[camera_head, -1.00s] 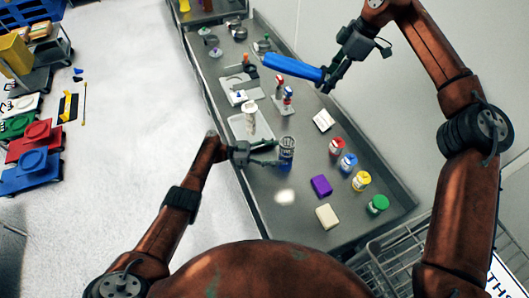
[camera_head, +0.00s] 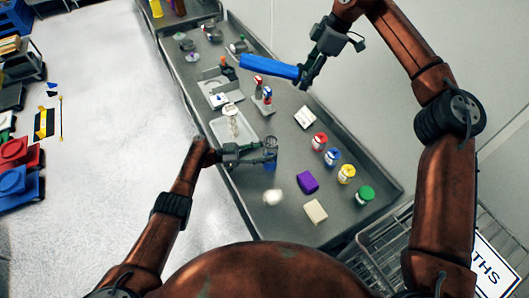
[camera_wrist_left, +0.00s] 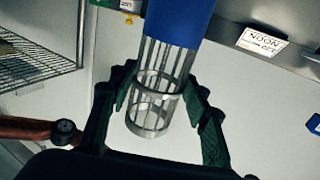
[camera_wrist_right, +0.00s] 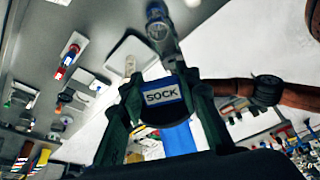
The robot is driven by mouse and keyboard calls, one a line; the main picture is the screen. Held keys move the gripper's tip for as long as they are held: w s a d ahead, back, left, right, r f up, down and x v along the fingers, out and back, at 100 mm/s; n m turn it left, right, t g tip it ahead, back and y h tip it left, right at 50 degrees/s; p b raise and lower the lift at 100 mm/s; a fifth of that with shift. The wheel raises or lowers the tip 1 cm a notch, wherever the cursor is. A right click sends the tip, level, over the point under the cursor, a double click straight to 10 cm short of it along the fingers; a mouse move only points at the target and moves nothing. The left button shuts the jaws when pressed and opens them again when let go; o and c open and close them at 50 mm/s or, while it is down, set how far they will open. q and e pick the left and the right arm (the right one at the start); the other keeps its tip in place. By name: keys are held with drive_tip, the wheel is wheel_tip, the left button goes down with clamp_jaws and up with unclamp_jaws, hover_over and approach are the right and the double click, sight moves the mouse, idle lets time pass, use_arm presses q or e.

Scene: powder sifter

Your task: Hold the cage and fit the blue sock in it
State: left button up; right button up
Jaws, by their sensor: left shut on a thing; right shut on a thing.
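The blue sock (camera_head: 268,66) is a long blue tube above the table in the head view. My right gripper (camera_head: 306,76) is shut on its end, with a "SOCK" label (camera_wrist_right: 162,95) in the right wrist view. The cage (camera_head: 271,146) is a grey wire cylinder, held upright over the table by my left gripper (camera_head: 262,153). The left wrist view shows the cage's bars and rings (camera_wrist_left: 157,85) between the fingers. Sock and cage are apart in the head view.
The long grey table holds a purple block (camera_head: 307,181), a cream block (camera_head: 316,211), and several jars with coloured lids (camera_head: 346,173). A white card (camera_head: 305,117) and a pale tray (camera_head: 220,130) lie nearby. A wire rack (camera_head: 390,255) stands at lower right.

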use_arm(q)
drive_tip(key=c, duration=0.4)
drive_tip(key=shift+d, duration=0.1)
drive_tip(key=shift+c, duration=0.2)
drive_tip(key=shift+f, duration=0.1)
use_arm(e)
drive_tip(key=s+a+f+n+t+h, duration=0.1)
drive_tip(key=a+f+n+t+h, duration=0.3)
drive_tip(key=f+h, duration=0.65)
use_arm(q)
drive_tip(key=shift+a, duration=0.3)
drive_tip(key=shift+d, duration=0.2)
use_arm(e)
drive_tip(key=w+a+r+n+t+h, duration=0.1)
drive_tip(key=a+n+t+h, duration=0.1)
drive_tip(key=a+n+t, duration=0.4)
drive_tip(key=shift+w+r+n+t, duration=0.2)
drive_tip(key=shift+n+t, duration=0.8)
drive_tip(key=shift+t, duration=1.4)
